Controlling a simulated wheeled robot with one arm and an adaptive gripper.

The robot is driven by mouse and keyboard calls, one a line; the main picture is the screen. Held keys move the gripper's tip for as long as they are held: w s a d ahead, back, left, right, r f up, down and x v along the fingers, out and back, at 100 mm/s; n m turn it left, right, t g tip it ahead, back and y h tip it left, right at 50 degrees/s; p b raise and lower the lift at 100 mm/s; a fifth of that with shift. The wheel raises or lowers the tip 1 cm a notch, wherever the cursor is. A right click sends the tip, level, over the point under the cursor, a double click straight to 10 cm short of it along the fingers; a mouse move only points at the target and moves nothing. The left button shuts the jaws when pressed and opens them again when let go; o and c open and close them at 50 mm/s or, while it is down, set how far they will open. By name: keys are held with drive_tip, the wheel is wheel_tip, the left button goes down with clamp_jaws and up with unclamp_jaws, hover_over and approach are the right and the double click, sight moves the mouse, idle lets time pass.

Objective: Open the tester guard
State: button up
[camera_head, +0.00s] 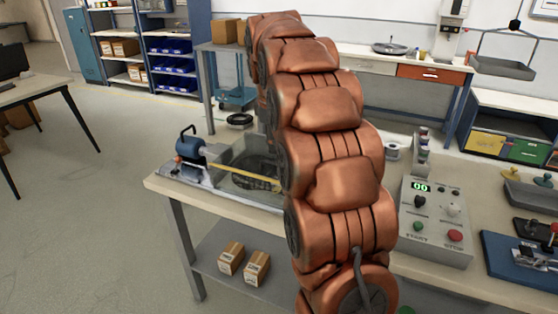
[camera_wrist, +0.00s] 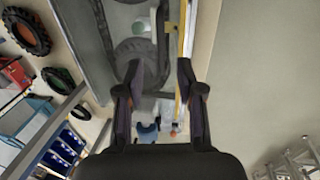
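The tester guard (camera_head: 240,160) is a clear cover with a yellow bar (camera_head: 240,173) along its near edge, on the bench left of my arm. A dark round part shows through it. My arm hides its right end, and it hides my gripper in the head view. In the wrist view my gripper (camera_wrist: 160,75) is open, its two dark fingers apart. The yellow bar (camera_wrist: 182,45) runs lengthwise by the right finger, which partly covers it. I cannot tell whether they touch. A dark round part (camera_wrist: 135,52) lies beyond the fingers.
A blue motor-like unit (camera_head: 190,147) stands at the guard's left end. A control box (camera_head: 436,222) with a green display and buttons is right of my arm. Two cartons (camera_head: 243,262) sit on the lower shelf. Open floor (camera_head: 90,215) lies left of the bench.

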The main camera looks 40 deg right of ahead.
drive_tip(key=shift+w+d+f+p, duration=0.1)
drive_tip(key=shift+d+f+p, duration=0.1)
drive_tip(key=shift+f, duration=0.95)
drive_tip(key=shift+w+d+f+p, duration=0.1)
drive_tip(key=shift+d+f, duration=0.05)
drive_tip(key=shift+f, duration=0.95)
drive_tip(key=shift+w+d+f+p, duration=0.1)
drive_tip(key=shift+d+f+p, duration=0.1)
drive_tip(key=shift+f, duration=0.95)
clamp_jaws()
